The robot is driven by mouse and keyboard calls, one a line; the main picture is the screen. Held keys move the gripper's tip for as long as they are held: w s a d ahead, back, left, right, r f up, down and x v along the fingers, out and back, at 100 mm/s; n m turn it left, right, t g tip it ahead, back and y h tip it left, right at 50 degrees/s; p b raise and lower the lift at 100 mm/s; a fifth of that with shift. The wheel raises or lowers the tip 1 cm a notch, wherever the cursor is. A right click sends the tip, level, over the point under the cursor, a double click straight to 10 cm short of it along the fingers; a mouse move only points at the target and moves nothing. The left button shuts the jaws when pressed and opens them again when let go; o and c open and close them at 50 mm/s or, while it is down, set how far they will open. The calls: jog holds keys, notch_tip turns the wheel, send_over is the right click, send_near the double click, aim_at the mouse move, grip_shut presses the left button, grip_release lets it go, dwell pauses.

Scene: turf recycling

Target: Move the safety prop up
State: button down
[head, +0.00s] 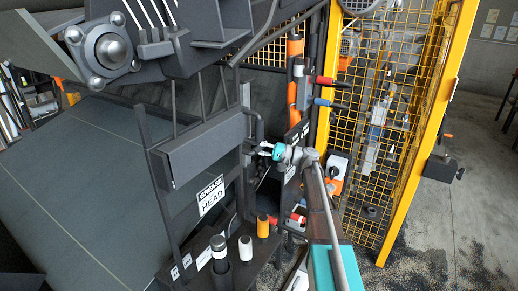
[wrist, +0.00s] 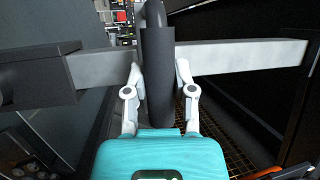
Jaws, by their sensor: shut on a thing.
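The safety prop shows as a dark upright handle (wrist: 157,85), curved at its top, in front of a grey horizontal bar (wrist: 235,59) in the wrist view. My gripper (wrist: 158,80) has one white finger on each side of this handle and is shut on it. In the head view my gripper (head: 263,150), with its teal body, reaches in from the lower right to the dark handle (head: 258,124) beside a grey box-shaped beam (head: 203,152). The fingertips are small there, and the exact contact is hard to see.
A yellow mesh guard (head: 390,120) stands close to the right of my arm. Red-handled (head: 326,81) and blue-handled (head: 322,102) levers are above my gripper. Bottle-like containers (head: 245,248) stand below left. A sign (head: 211,195) hangs under the beam. Open floor (head: 478,180) lies far right.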

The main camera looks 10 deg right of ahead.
jog(key=shift+r+p, duration=5.5)
jog(key=shift+r, duration=0.15)
jog(key=shift+w+r, duration=0.1)
jog(key=shift+w, duration=0.05)
jog(key=shift+c, duration=2.2)
grip_release()
jog(key=shift+r, duration=0.1)
jog(key=shift+f, duration=0.25)
